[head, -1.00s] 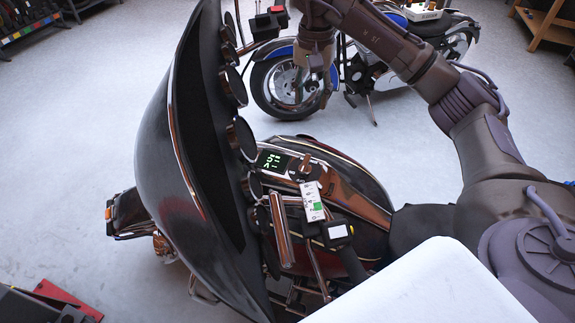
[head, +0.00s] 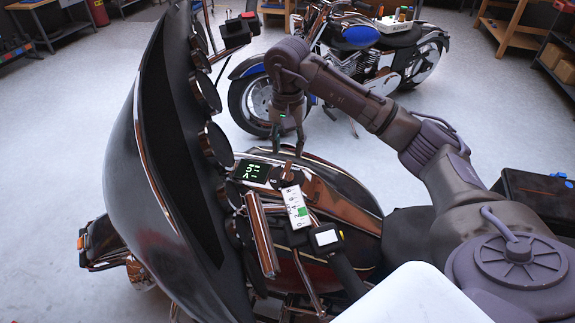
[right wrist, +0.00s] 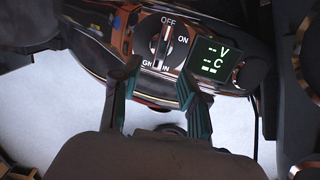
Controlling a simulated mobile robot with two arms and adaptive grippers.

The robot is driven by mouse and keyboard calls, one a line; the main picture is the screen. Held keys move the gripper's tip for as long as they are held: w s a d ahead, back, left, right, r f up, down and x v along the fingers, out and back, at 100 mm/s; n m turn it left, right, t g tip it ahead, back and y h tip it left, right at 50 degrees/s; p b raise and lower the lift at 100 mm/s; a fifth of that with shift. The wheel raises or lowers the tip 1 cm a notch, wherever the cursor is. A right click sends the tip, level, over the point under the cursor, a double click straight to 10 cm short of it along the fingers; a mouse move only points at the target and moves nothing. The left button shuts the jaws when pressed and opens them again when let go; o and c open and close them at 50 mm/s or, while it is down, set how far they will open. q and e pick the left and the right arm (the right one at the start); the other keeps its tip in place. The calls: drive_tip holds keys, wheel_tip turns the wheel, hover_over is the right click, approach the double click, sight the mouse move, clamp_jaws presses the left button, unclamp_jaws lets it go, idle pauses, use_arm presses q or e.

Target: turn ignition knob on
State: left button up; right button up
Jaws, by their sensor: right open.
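The ignition knob (head: 288,174) sits on the console of the near dark motorcycle, beside a green-lit display (head: 252,172). In the right wrist view the knob (right wrist: 163,46) is a round dial with a raised bar. The bar stands nearly upright in the picture, one end towards OFF, with ON to its right. The lettering below is partly covered by the bar. My right gripper (head: 288,150) is open and points down just above the knob. In the right wrist view its two fingers (right wrist: 158,82) are apart below the dial, with nothing between them. My left gripper is not in view.
The large dark fairing (head: 165,130) with round gauges rises left of the console. A handlebar grip (head: 345,270) and a white-and-green labelled box (head: 296,207) lie close in front of the knob. A blue motorcycle (head: 360,37) stands behind. Open floor lies between.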

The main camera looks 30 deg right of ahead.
sight(288, 165)
wheel_tip(288, 165, down, 7)
drive_tip(key=shift+r+p, duration=0.1)
drive_tip(key=shift+p, duration=0.45)
clamp_jaws()
